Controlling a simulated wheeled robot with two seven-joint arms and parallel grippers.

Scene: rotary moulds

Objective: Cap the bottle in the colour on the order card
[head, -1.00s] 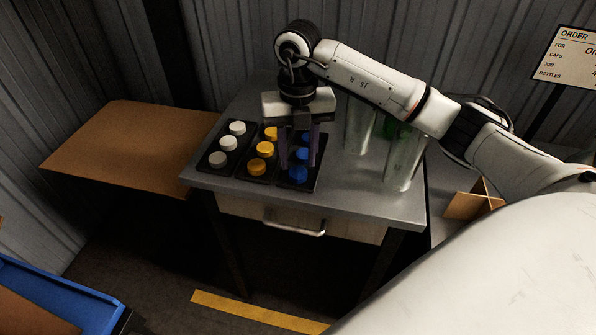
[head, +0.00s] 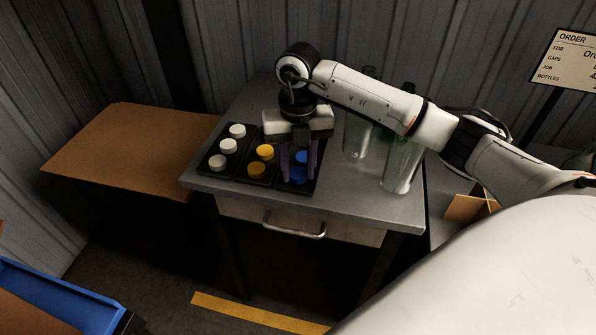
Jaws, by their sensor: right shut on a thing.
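My right gripper (head: 298,173) points down over the right-hand row of the black cap trays and is shut on a blue cap (head: 299,175), which its fingers partly hide. Another blue cap (head: 303,157) shows just behind it. The order card (head: 573,62) stands at the upper right; its right side is cut off, so the cap colour cannot be read. Clear bottles stand on the grey table right of the trays, one in front (head: 402,165) and one behind (head: 357,138), with green glass between them, partly behind my right arm. My left gripper is out of view.
White caps (head: 228,146) and yellow caps (head: 265,152) sit in the rows to the left. The grey table (head: 350,195) has clear room at its front. A brown board surface (head: 125,150) is at left, a blue bin (head: 60,295) at lower left.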

